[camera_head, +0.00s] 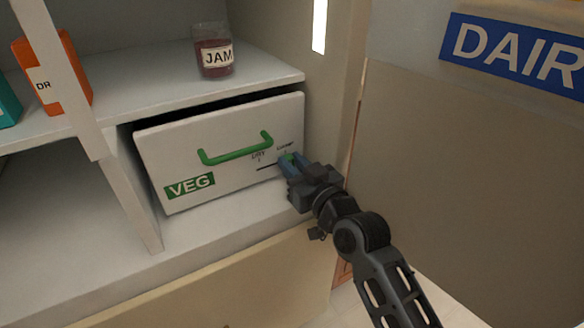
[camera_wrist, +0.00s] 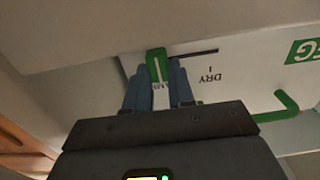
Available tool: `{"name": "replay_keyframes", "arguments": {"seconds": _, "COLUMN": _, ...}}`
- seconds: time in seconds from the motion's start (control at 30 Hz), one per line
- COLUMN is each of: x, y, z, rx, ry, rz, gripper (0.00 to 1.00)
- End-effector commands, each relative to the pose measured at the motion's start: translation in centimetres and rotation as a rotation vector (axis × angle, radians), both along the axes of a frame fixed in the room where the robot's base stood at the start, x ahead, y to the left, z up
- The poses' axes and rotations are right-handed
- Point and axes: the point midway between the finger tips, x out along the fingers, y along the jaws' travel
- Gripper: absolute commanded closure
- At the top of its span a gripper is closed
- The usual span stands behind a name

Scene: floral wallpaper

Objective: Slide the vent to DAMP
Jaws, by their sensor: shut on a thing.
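The vent slider is a small green tab (camera_head: 288,157) on the right of the white VEG drawer front (camera_head: 225,178). It sits under the DAMP mark, with the dark slot running left from it past the DRY mark. In the wrist view, which is turned over, the green slider (camera_wrist: 156,64) has a white line and sits at the left end of the visible slot (camera_wrist: 198,53). The DAMP lettering is partly hidden. My gripper (camera_head: 287,164) has its blue fingers on either side of the slider, shut on it; it also shows in the wrist view (camera_wrist: 158,80).
A green handle (camera_head: 236,150) sticks out of the drawer front, left of my gripper. A jam jar (camera_head: 213,50) and an orange box (camera_head: 70,80) stand on the shelf above. A fridge door with a blue DAIRY label (camera_head: 515,55) is at the right.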

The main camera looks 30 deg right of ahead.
Motion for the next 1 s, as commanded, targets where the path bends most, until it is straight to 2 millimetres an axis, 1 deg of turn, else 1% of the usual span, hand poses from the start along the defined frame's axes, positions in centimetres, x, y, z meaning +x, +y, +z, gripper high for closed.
{"name": "replay_keyframes", "arguments": {"seconds": 0.03, "x": 0.0, "y": -0.6, "z": 0.1, "rx": -0.002, "ry": -0.001, "rz": -0.011, "gripper": 1.00}}
{"name": "replay_keyframes", "arguments": {"seconds": 0.07, "x": 0.0, "y": -0.6, "z": 0.1, "rx": -0.002, "ry": -0.001, "rz": -0.011, "gripper": 1.00}}
{"name": "replay_keyframes", "arguments": {"seconds": 0.1, "x": 0.0, "y": -0.6, "z": 0.1, "rx": -0.002, "ry": -0.001, "rz": -0.012, "gripper": 0.73}}
{"name": "replay_keyframes", "arguments": {"seconds": 0.33, "x": 0.0, "y": -0.5, "z": 0.0, "rx": -0.002, "ry": -0.002, "rz": -0.009, "gripper": 0.51}}
{"name": "replay_keyframes", "arguments": {"seconds": 0.57, "x": -0.1, "y": -0.4, "z": 0.0, "rx": -0.002, "ry": -0.001, "rz": -0.007, "gripper": 0.51}}
{"name": "replay_keyframes", "arguments": {"seconds": 0.67, "x": -0.6, "y": -0.3, "z": 0.0, "rx": -0.001, "ry": 0.000, "rz": -0.007, "gripper": 0.51}}
{"name": "replay_keyframes", "arguments": {"seconds": 0.77, "x": -1.8, "y": -0.3, "z": 0.0, "rx": -0.001, "ry": 0.001, "rz": -0.007, "gripper": 0.51}}
{"name": "replay_keyframes", "arguments": {"seconds": 1.0, "x": -5.5, "y": -0.4, "z": 0.0, "rx": -0.002, "ry": 0.001, "rz": -0.008, "gripper": 0.51}}
